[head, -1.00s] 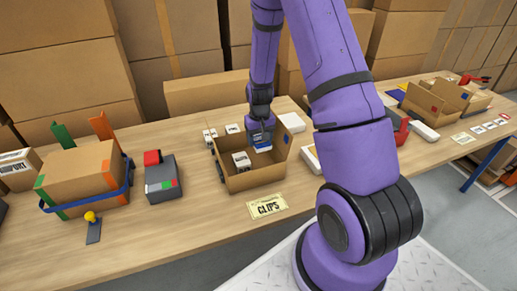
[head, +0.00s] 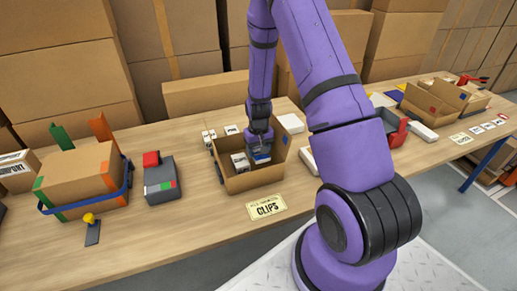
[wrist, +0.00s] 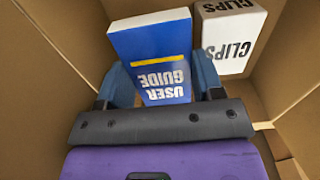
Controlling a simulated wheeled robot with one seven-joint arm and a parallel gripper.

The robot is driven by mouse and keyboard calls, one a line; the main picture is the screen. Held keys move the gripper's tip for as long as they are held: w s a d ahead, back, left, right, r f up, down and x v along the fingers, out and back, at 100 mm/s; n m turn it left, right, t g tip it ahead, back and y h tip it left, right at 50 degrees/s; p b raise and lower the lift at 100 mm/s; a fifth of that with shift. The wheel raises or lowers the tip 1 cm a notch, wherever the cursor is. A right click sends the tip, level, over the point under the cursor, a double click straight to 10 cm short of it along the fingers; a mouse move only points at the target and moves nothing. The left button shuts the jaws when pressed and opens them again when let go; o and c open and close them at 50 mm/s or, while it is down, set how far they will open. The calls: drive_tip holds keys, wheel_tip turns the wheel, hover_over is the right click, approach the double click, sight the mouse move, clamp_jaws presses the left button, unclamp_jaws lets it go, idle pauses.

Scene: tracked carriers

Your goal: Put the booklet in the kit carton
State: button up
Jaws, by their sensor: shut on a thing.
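The booklet, a blue and white "USER GUIDE" (wrist: 152,60), is between the two blue fingers of my gripper (wrist: 163,82). My gripper is shut on it. In the head view the booklet (head: 261,158) is small and partly covered by the gripper. It is inside an open brown carton (head: 256,180), near its right side and below the rim. A white box marked "CLIPS" (wrist: 229,38) stands in the same carton beside the booklet, and the head view shows it too (head: 240,161). I cannot tell whether the booklet touches the carton floor.
A grey device with a red part (head: 161,180) and a strapped carton (head: 82,178) stand to the left. More open cartons (head: 437,100) stand at the far right. Stacked boxes line the back.

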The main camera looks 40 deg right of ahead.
drive_tip(key=shift+f, duration=0.2)
drive_tip(key=o, duration=1)
drive_tip(key=shift+r, duration=0.1)
wheel_tip(320, 180, up, 14)
wheel_tip(320, 180, up, 10)
drive_tip(key=t, duration=0.1)
hover_over(258, 151)
drive_tip(key=s+a, duration=0.2)
drive_tip(key=a, duration=0.2)
drive_tip(key=s+a+r+n+t, duration=0.2)
drive_tip(key=s+a+r, duration=0.3)
drive_tip(key=r, duration=0.5)
drive_tip(key=s+a+r, duration=0.1)
drive_tip(key=s+r, duration=0.2)
drive_tip(key=s, duration=0.3)
drive_tip(key=s+a+r+t, duration=0.1)
drive_tip(key=s+a+r, duration=0.1)
drive_tip(key=s, duration=0.4)
drive_tip(key=s+a+r+n+t, duration=0.1)
drive_tip(key=s+a+r, duration=0.1)
drive_tip(key=s+r, duration=0.2)
drive_tip(key=shift+s+a+r, duration=0.15)
drive_tip(key=shift+s, duration=1.35)
